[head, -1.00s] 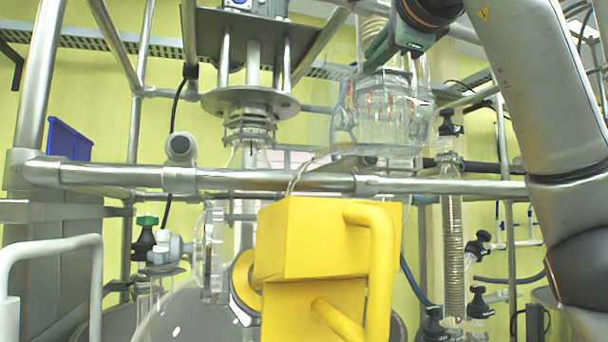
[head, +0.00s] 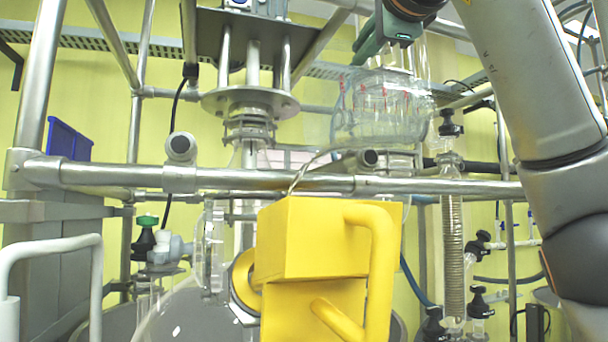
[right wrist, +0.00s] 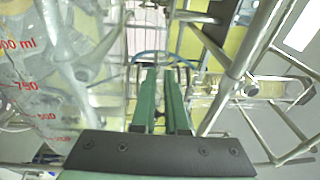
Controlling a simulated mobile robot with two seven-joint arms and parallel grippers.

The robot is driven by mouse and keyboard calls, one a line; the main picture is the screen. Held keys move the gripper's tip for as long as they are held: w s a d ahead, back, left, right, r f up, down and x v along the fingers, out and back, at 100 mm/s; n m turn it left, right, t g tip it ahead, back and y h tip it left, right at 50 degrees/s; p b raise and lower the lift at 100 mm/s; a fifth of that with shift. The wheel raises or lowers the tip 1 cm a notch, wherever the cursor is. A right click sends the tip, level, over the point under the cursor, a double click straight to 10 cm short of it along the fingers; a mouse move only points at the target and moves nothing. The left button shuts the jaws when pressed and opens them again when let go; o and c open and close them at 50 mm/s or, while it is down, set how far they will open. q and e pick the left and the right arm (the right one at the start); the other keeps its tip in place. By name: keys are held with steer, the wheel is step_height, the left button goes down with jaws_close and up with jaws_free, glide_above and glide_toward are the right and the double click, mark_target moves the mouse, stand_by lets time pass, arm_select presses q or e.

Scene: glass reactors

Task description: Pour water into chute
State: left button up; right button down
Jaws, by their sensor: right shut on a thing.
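The clear glass beaker (head: 385,108) with red markings is tilted over to the left, above the horizontal steel rail. My right gripper (head: 378,42) has green fingers shut on the beaker from above. In the right wrist view the green fingers of the gripper (right wrist: 160,85) lie close together, and the beaker (right wrist: 55,75) with red volume marks fills the left side. The yellow chute (head: 312,240) stands below and left of the beaker, in front of the rail. A thin clear curved streak, which looks like water, runs from the beaker's lip to the chute's top. My left gripper is out of view.
A horizontal steel rail (head: 240,180) crosses between beaker and chute. A steel stirrer mount (head: 250,103) with a glass neck stands left of the beaker. A coiled glass condenser (head: 453,245) and black valves stand to the right. A blue bin (head: 68,140) is far left.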

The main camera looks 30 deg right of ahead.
mark_target(412, 81)
steer(key=shift+a+r, duration=0.1)
steer(key=shift+a, duration=0.05)
